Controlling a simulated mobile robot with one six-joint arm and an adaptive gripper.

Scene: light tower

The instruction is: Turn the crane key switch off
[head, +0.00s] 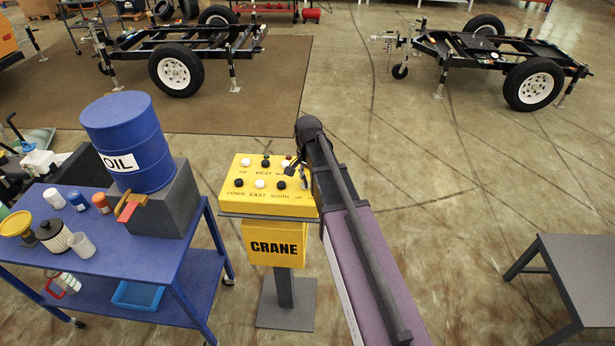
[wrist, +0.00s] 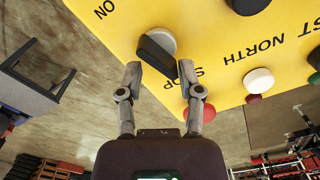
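The yellow crane control box (head: 250,172) stands on a post with a CRANE sign. The key switch (wrist: 157,48), a black lever knob on a round grey base, shows in the wrist view with the label ON to its left. The knob points down and right, slantwise. My gripper (wrist: 160,72) is open, its two fingertips on either side of the knob. The right fingertip is close to the knob's lower end; I cannot tell whether it touches. In the head view my gripper (head: 298,172) is at the box's right edge, and my arm hides the switch.
A red button (wrist: 208,112) beside STOP is partly behind the right finger. A white button (wrist: 258,80) is near NORTH. A blue cart (head: 190,262) with an oil drum (head: 125,140) stands left of the box. A grey table (head: 580,270) is at the right.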

